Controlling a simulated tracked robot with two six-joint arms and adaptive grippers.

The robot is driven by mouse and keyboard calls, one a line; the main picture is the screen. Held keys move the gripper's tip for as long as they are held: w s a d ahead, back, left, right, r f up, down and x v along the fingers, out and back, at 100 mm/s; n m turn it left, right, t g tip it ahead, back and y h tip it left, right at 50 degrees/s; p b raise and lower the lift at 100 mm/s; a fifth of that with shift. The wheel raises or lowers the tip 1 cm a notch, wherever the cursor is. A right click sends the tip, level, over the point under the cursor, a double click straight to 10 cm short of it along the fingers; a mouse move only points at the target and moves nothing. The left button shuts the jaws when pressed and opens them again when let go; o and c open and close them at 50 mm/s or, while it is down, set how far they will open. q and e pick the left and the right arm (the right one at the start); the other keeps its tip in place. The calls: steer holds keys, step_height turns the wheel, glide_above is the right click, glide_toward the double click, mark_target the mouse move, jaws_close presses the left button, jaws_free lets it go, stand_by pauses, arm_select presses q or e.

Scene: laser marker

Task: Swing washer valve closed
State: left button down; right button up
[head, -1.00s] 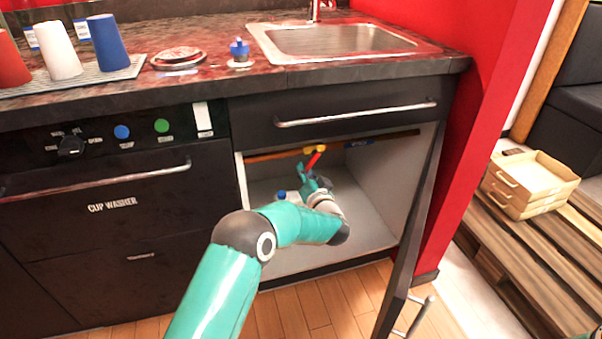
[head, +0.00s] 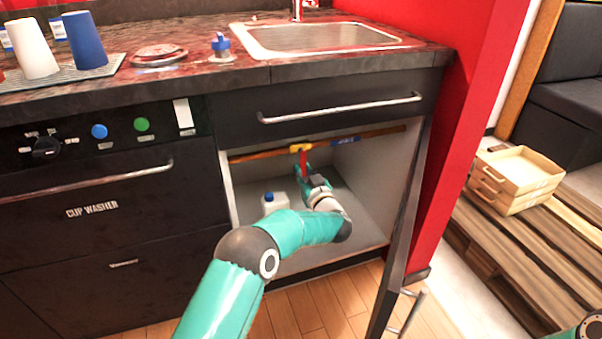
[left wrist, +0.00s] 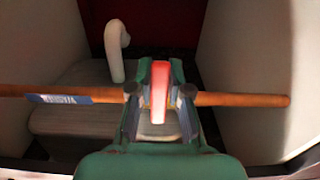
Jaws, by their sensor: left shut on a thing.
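The washer valve has a red handle (head: 303,160) and a yellow body (head: 299,148). It sits on a copper pipe (head: 262,155) across the upper part of the open sink cabinet. In the head view the handle hangs nearly straight down, crosswise to the pipe. My left gripper (head: 304,172) reaches into the cabinet and is shut on the red handle. In the left wrist view the red handle (left wrist: 160,80) stands between the two fingers, with the pipe (left wrist: 240,99) running to both sides. The fingers partly hide the valve body.
A white jug (head: 275,204) with a blue cap stands on the cabinet floor left of my arm. The cabinet door (head: 402,220) stands open at the right. The cabinet walls close in on both sides. A blue label (head: 345,139) is on the pipe.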

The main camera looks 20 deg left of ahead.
arm_select(q)
steer(key=shift+a+f, duration=0.15)
steer(key=shift+a, duration=0.1)
steer(key=c, duration=1.1)
jaws_free()
steer(key=shift+w+f, duration=0.1)
steer(key=shift+w, duration=0.05)
steer(key=shift+d, duration=0.1)
steer(key=shift+d, duration=0.1)
steer(key=shift+s+d, duration=0.2)
steer(key=shift+s, duration=0.1)
steer(key=v, duration=1.1)
steer(key=shift+s, duration=0.2)
steer(key=shift+a, duration=0.1)
